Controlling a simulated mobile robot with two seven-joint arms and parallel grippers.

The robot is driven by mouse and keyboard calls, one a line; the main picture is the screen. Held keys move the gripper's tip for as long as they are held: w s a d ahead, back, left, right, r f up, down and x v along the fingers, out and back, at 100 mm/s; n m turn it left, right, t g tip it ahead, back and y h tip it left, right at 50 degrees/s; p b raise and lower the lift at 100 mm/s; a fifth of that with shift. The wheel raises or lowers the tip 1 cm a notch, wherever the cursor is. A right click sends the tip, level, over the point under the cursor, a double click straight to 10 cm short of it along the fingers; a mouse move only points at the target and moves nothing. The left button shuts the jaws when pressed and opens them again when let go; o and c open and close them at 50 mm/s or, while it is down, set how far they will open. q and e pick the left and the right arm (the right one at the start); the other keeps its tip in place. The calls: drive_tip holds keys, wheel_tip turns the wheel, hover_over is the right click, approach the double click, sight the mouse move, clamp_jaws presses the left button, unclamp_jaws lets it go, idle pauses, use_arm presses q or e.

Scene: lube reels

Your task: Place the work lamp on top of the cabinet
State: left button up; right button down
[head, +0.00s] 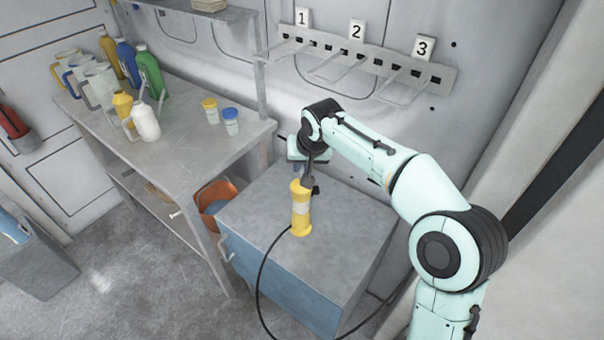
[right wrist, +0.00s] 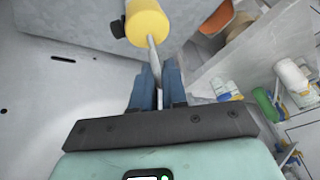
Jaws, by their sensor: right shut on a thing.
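The work lamp (head: 301,210) is a yellow cylinder with a pale middle band and a black cable from its lower end. It is upright over the top of the grey and blue cabinet (head: 345,222); I cannot tell whether its base touches the top. My right gripper (head: 308,176) is above the lamp, shut on the thin grey piece at its upper end. In the right wrist view the blue fingers (right wrist: 157,80) close around this piece, with the yellow lamp end (right wrist: 149,24) beyond them. My left gripper is not in view.
A workbench (head: 185,150) with bottles, jugs and two small jars stands left of the cabinet. An orange bucket (head: 214,190) is between them. Numbered wall hooks (head: 355,68) are behind. The cable (head: 259,275) hangs over the cabinet's front edge. The cabinet top around the lamp is clear.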

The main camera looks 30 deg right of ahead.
drive_tip(key=shift+f, duration=1.35)
drive_tip(key=shift+f, duration=0.2)
drive_tip(key=c, duration=1.2)
unclamp_jaws()
drive_tip(key=shift+o, duration=0.2)
drive_tip(key=shift+r, duration=0.3)
drive_tip(key=v, duration=1.1)
drive_tip(key=shift+s+r+p, duration=0.25)
drive_tip(key=shift+p, duration=0.05)
